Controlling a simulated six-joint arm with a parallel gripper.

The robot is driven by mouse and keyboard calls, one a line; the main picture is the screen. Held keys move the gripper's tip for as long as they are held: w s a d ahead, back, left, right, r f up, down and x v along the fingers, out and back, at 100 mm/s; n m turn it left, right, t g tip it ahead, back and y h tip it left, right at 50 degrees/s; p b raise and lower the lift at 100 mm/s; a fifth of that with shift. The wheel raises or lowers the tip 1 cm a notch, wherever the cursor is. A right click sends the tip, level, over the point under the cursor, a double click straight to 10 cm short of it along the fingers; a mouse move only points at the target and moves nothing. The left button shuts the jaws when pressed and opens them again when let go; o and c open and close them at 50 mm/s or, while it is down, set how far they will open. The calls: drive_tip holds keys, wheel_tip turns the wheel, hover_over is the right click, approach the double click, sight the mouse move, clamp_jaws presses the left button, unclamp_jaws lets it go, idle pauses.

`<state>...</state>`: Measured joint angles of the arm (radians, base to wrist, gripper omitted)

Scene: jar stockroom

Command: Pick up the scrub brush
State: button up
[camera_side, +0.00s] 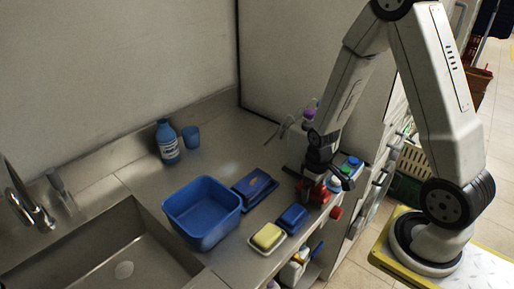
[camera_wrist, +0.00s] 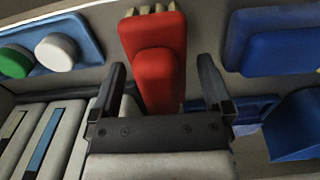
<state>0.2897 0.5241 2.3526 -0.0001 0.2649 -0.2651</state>
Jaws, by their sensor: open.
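The red scrub brush (camera_wrist: 160,75) with cream bristles at its far end lies in the upper middle of the wrist view. In the side view its red body (camera_side: 311,193) shows partly beneath my gripper, near the counter's front edge. My gripper (camera_wrist: 162,80) is open and empty, with one dark finger on either side of the brush's near end in the wrist view. I cannot tell how much height separates the fingers from the brush. In the side view my gripper (camera_side: 318,172) points down over the brush and hides part of it.
A blue tub (camera_side: 203,212), a blue tray (camera_side: 255,190), a yellow sponge (camera_side: 267,236) and a blue block (camera_side: 292,217) stand left of the brush. A holder with green and white round caps (camera_wrist: 55,50) is close by. The sink (camera_side: 110,250) is far left.

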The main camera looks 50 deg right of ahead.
drive_tip(key=c, duration=1.3)
drive_tip(key=shift+r, duration=0.2)
wheel_tip(320, 180, up, 18)
drive_tip(key=shift+f, duration=0.15)
idle(0.5)
